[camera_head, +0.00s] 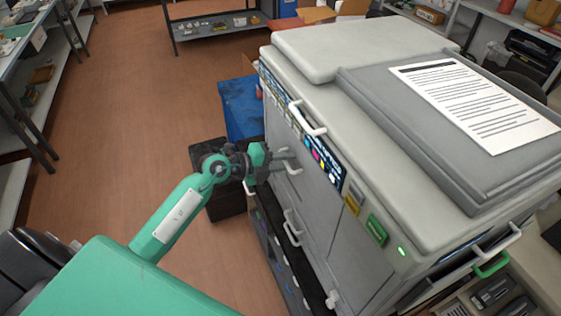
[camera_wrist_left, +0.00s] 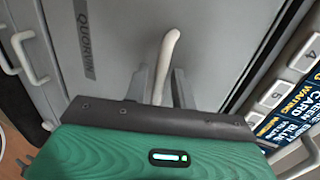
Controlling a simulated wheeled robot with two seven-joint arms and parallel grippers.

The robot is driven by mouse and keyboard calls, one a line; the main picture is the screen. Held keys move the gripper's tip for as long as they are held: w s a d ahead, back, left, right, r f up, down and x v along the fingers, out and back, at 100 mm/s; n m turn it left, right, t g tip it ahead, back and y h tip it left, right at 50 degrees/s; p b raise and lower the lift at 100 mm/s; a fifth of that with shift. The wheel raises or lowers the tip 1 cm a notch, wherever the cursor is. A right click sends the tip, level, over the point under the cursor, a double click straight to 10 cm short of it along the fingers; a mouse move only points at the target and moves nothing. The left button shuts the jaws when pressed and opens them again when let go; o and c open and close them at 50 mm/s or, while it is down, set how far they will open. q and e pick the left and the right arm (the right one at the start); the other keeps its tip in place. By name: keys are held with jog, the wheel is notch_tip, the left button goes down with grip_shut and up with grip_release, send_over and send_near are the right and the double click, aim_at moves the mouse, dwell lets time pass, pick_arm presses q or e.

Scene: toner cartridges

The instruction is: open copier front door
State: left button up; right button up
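The copier (camera_head: 400,140) is a large light-grey machine filling the right half of the head view. Its grey front door (camera_head: 310,195) looks shut, flush with the front face. My left gripper (camera_head: 284,160) is at a pale bar handle (camera_head: 294,168) on that front. In the left wrist view the handle (camera_wrist_left: 169,50) runs up from between the two grey fingers (camera_wrist_left: 161,88). The fingers stand close on either side of it, but I cannot tell whether both press on it. My right gripper is not in view.
Other handles on the front include an upper one (camera_head: 308,118) and a lower one (camera_head: 291,228). A blue bin (camera_head: 241,106) and a dark box (camera_head: 225,200) stand beside the copier. The brown floor (camera_head: 120,110) to the left is clear.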

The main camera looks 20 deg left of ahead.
pick_arm(q)
jog(key=shift+d+f, duration=0.1)
jog(key=shift+d, duration=0.05)
jog(key=c, duration=0.3)
grip_shut()
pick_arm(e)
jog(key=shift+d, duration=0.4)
